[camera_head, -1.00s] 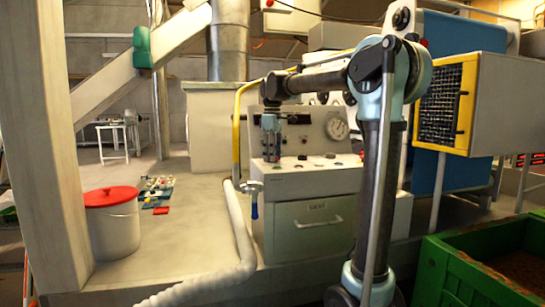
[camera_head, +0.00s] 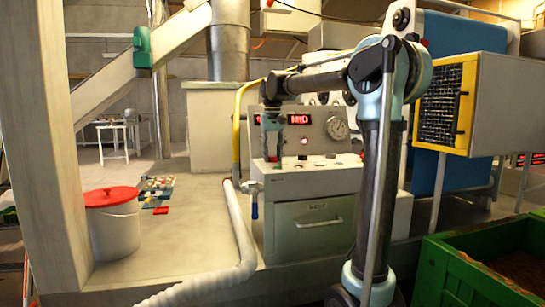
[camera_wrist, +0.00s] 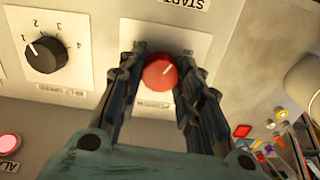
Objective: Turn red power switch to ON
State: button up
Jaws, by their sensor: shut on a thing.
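The red power switch (camera_wrist: 160,70) is a round knob on a pale label plate in the wrist view. Its white mark points up and to the right, toward small lettering at the plate's upper right. My gripper (camera_wrist: 160,72) is shut on the knob, with one dark finger on each side. In the head view my gripper (camera_head: 272,150) reaches down to the control panel (camera_head: 340,180) from above. The switch cannot be made out there, behind the gripper.
A black numbered dial (camera_wrist: 46,54) is left of the switch in the wrist view. A lit red lamp (camera_wrist: 9,145) is at lower left. In the head view, red lit displays (camera_head: 298,119) and a pressure gauge (camera_head: 339,128) are on the panel's upright face.

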jog(key=shift+w+m, duration=0.15)
jog(key=shift+m, duration=1.75)
jog(key=o, duration=1.1)
notch_tip(320, 180, up, 12)
jog(key=shift+f, duration=0.1)
